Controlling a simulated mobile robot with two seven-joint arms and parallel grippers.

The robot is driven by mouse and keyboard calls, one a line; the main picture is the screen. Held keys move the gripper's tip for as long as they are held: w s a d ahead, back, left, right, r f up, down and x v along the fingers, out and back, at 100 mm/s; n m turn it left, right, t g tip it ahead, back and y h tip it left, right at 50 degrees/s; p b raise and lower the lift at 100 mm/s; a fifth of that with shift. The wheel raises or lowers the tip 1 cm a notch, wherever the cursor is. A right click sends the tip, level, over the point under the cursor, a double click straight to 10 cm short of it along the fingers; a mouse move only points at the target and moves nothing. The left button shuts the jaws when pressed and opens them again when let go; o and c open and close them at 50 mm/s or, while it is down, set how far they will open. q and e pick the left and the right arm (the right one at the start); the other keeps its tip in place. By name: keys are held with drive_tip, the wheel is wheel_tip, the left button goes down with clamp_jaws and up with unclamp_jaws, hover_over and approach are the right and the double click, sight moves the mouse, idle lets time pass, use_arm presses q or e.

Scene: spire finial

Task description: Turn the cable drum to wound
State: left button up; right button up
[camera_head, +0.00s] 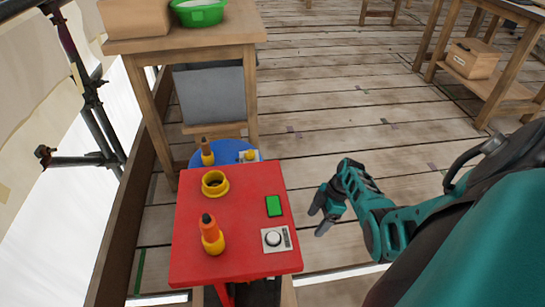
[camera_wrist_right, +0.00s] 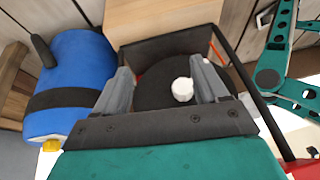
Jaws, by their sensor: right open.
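My right gripper (camera_head: 325,208) hangs open and empty just past the right edge of the red table. In the right wrist view its two grey fingers (camera_wrist_right: 163,88) stand wide apart. Between them, farther off, a black round disc (camera_wrist_right: 155,85) with a white knob (camera_wrist_right: 182,90) shows inside a dark frame; it may be the cable drum, but I cannot tell for sure. The fingers do not appear to touch the knob. In the head view I cannot make out this disc. My left gripper is in neither view.
The red table (camera_head: 190,265) carries a yellow ring (camera_head: 215,183), an orange-yellow piece (camera_head: 211,235), a green block (camera_head: 274,206) and a dial plate (camera_head: 276,240). A blue object (camera_wrist_right: 75,65) with a black band lies at left in the wrist view. Plank floor (camera_head: 340,120) right of the table is clear.

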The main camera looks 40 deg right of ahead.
use_arm(q)
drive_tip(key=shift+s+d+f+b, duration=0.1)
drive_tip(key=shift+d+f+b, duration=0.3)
drive_tip(key=shift+b, duration=0.65)
use_arm(e)
drive_tip(key=w+a+f, duration=0.1)
drive_tip(key=a+f, duration=0.1)
drive_tip(key=a, duration=0.4)
drive_tip(key=w+a+f, duration=0.2)
drive_tip(key=a, duration=0.4)
drive_tip(key=shift+w+a+f, duration=0.25)
drive_tip(key=shift+a+f, duration=0.05)
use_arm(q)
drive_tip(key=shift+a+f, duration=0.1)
use_arm(e)
drive_tip(key=shift+c, duration=0.3)
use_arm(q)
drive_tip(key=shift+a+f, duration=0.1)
use_arm(e)
clamp_jaws()
